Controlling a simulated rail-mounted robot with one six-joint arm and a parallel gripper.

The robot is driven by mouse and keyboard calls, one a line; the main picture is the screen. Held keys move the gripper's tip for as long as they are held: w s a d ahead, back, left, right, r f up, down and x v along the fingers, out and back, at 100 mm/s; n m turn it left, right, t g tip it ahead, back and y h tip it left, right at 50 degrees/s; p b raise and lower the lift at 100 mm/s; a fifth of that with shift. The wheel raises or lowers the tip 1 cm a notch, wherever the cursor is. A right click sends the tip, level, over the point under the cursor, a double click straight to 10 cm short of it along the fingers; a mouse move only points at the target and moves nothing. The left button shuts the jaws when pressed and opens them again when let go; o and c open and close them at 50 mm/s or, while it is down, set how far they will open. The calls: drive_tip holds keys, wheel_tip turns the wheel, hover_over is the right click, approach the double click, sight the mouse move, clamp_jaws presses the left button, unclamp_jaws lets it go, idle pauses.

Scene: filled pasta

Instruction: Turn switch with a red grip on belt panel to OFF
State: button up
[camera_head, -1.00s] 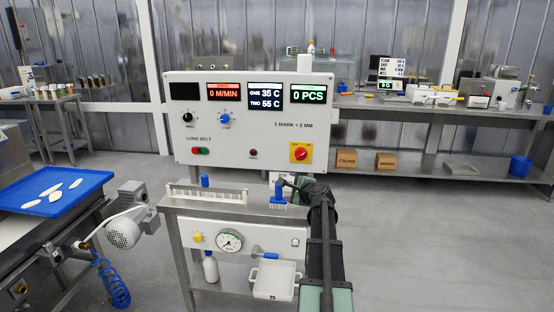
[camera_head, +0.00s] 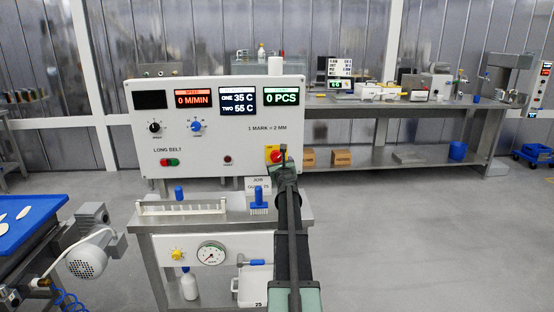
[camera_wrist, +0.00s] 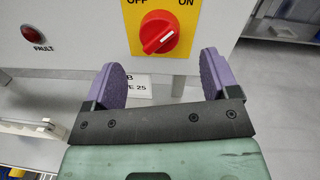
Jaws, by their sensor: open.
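The rotary switch has a red grip (camera_wrist: 158,35) on a yellow plate (camera_wrist: 182,10) marked OFF at left and ON at right. The grip's white line slants up to the right, towards ON. In the head view the switch (camera_head: 271,153) is at the lower right of the white belt panel (camera_head: 210,132), partly hidden by my arm. My gripper (camera_wrist: 161,78) is open and empty, with its purple fingers apart below the switch in the wrist view. The grip appears beyond the fingertips, between their lines. In the head view my gripper (camera_head: 284,158) overlaps the switch's right part.
A red FAULT lamp (camera_wrist: 33,33) is left of the switch. Below the panel stands a metal bench (camera_head: 226,221) with a white rack (camera_head: 182,207) and a blue-handled brush (camera_head: 259,199). A small card is below the switch.

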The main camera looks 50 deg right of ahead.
sight(276, 158)
drive_tip(key=x, duration=0.6)
drive_tip(key=shift+w+d, duration=0.15)
drive_tip(key=shift+w, duration=0.05)
drive_tip(key=c, duration=0.9)
drive_tip(key=shift+n, duration=0.3)
drive_tip(key=n, duration=0.3)
drive_tip(key=shift+n, duration=0.3)
drive_tip(key=n, duration=0.4)
drive_tip(key=shift+g+p, duration=0.3)
drive_tip(key=shift+p, duration=0.05)
drive_tip(key=n, duration=0.4)
drive_tip(key=shift+w+f+n+g, duration=0.1)
drive_tip(key=shift+n+g, duration=0.2)
drive_tip(key=shift+n, duration=2.2)
